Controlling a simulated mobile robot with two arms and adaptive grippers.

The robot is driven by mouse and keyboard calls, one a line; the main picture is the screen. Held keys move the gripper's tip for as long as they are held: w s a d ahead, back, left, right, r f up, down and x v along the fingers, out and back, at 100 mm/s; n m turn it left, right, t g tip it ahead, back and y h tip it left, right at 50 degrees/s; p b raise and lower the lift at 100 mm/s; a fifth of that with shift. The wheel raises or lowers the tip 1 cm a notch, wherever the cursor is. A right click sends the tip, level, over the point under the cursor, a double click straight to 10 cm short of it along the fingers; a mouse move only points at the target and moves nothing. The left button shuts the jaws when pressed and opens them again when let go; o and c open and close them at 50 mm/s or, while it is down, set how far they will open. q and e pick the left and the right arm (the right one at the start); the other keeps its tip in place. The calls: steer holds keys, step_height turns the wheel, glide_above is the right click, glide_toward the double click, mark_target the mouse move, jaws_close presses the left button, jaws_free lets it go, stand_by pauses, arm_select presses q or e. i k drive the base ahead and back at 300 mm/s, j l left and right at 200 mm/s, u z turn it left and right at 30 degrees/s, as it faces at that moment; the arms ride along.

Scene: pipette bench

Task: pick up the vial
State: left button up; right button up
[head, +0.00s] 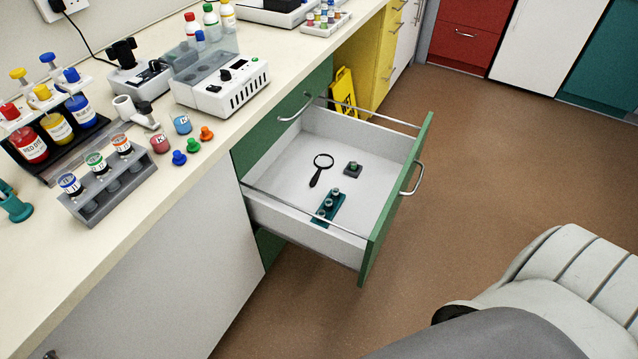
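No task object is singled out, and several small vials show in the head view. A grey rack (107,190) at the bench's front edge holds a blue-banded vial (70,184), a green-banded vial (96,162) and an orange-banded vial (122,146), all upright. Beside the rack stand a small red container (160,143) and a small blue container (182,124), which may be vials too. Loose blue (179,158), green (193,145) and orange (206,133) stoppers lie near them. Neither of my grippers is in view.
An open green drawer (395,205) juts out from the bench, holding a magnifying glass (321,168), a teal block (328,207) and a small dark block (353,169). Dye bottles (57,127) and a white device (222,90) stand behind the rack.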

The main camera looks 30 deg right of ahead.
mark_target(335, 193)
steer(key=l+u, duration=0.25)
steer(key=l, duration=1.15)
steer(key=l+u, duration=0.3)
steer(key=l, duration=1.15)
